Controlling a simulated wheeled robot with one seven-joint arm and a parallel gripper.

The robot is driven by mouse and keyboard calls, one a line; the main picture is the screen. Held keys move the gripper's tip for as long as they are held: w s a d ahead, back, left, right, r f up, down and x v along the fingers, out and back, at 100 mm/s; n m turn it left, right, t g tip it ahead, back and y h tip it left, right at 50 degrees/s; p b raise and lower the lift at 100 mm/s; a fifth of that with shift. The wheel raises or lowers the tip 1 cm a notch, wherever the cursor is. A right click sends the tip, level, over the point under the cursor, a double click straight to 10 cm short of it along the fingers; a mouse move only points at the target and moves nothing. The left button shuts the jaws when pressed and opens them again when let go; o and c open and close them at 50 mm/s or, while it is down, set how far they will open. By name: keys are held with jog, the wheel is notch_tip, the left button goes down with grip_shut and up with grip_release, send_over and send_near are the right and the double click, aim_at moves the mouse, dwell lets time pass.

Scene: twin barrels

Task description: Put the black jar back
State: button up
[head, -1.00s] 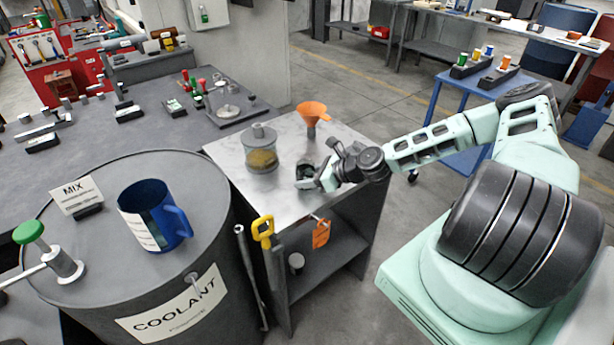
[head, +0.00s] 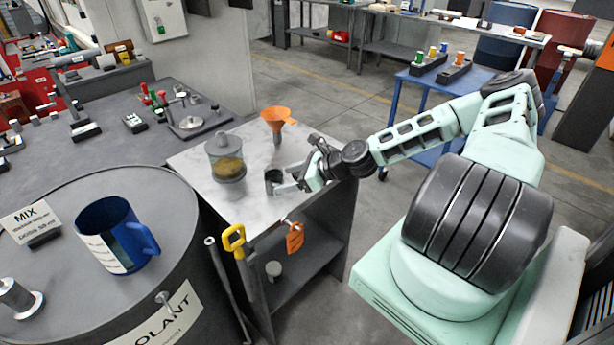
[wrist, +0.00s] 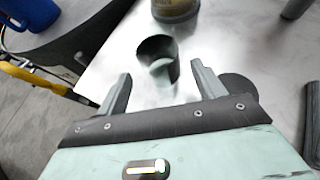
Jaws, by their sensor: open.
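The black jar (head: 272,181) stands on the pale marble-topped stand (head: 217,204), just left of my gripper (head: 287,185) in the head view. In the wrist view the jar (wrist: 157,62) is a dark open-topped cup with a paler inside. It lies just beyond my fingertips (wrist: 160,80), between their lines. My gripper is open and empty, low over the stand top. A dark flat disc (wrist: 238,88) lies on the surface by the right finger, partly hidden by my gripper.
A lidded glass jar (head: 227,160) stands left of the black jar, and an orange funnel (head: 277,116) behind it. A blue mug (head: 105,232) stands on the coolant barrel (head: 180,205). A yellow handle (head: 233,238) and an orange tag (head: 295,237) hang at the stand's front.

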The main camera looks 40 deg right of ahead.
jog(key=b+v, duration=0.1)
jog(key=v, duration=0.5)
jog(key=s+a+n+g, duration=0.1)
jog(key=a+n+g, duration=0.1)
jog(key=a, duration=0.1)
jog(key=s+a+n+g, duration=0.1)
jog(key=a+n, duration=0.2)
jog(key=s+a+n+g+y, duration=0.1)
jog(key=a+n+g, duration=0.1)
jog(key=a, duration=0.1)
jog(key=shift+s+a+f+n+g, duration=0.15)
jog(key=shift+f+n+g, duration=0.15)
jog(key=shift+n, duration=0.1)
jog(key=s+a+r+n+g+h, duration=0.2)
jog(key=s+a+r+n, duration=0.7)
jog(key=n, duration=0.5)
jog(key=s+a+r+n+g+h, duration=0.2)
jog(key=s+a+r+n+h, duration=0.3)
jog(key=s+a+r+n, duration=0.4)
jog(key=s+a+n, duration=0.1)
jog(key=a+n, duration=0.3)
jog(key=n, duration=0.2)
jog(key=shift+s+a+g, duration=0.15)
jog(key=shift+s+g, duration=0.05)
jog(key=shift+g, duration=0.2)
